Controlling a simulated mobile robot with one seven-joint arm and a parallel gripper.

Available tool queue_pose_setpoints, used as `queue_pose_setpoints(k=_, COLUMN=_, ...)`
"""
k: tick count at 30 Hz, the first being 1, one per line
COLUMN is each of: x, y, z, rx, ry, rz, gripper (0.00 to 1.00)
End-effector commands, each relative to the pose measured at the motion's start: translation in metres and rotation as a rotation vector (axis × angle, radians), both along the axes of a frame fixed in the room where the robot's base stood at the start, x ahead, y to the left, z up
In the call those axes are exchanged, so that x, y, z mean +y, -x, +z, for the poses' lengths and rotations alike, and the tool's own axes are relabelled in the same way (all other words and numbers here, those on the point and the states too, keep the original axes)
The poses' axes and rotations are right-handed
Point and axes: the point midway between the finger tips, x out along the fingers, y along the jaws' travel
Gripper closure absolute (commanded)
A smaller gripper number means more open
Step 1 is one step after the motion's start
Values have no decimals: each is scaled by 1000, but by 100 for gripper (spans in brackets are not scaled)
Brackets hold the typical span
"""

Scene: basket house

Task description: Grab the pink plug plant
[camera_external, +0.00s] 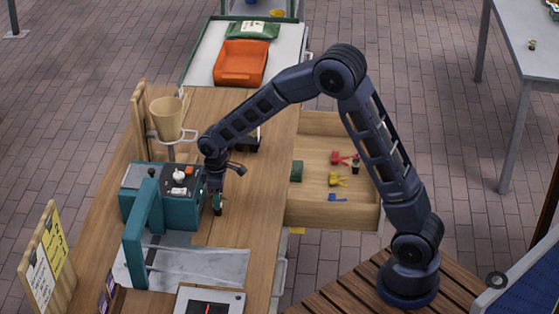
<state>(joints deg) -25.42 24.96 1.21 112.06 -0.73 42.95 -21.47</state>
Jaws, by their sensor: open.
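My gripper (217,192) points down over the wooden bench, just right of the teal machine. It is open. A small dark pot with a bit of green (218,206) is right at its fingertips; at this size I cannot tell whether it stands between the fingers or just below them, and its flower colour does not show. I cannot make out for sure which plant is the pink one.
The teal machine (140,208) stands close left of my gripper. A tan cup (166,118) sits in a ring holder behind it. The open drawer (318,210) holds red, yellow and blue pieces. An orange tray (240,63) is at the back. Bench right of my gripper is clear.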

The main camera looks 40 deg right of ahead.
Motion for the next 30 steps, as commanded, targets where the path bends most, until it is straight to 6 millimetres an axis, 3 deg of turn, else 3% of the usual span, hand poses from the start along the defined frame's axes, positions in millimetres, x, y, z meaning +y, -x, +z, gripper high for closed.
queue_pose_setpoints(k=6, x=1, y=0, z=-27, rx=2, ry=2, rz=1, gripper=47)
queue_pose_setpoints(k=13, x=1, y=-1, z=-28, rx=1, ry=1, rz=0, gripper=47)
queue_pose_setpoints(k=20, x=1, y=-1, z=-28, rx=1, ry=1, rz=0, gripper=92)
queue_pose_setpoints(k=30, x=1, y=-1, z=-25, rx=0, ry=0, rz=0, gripper=95)
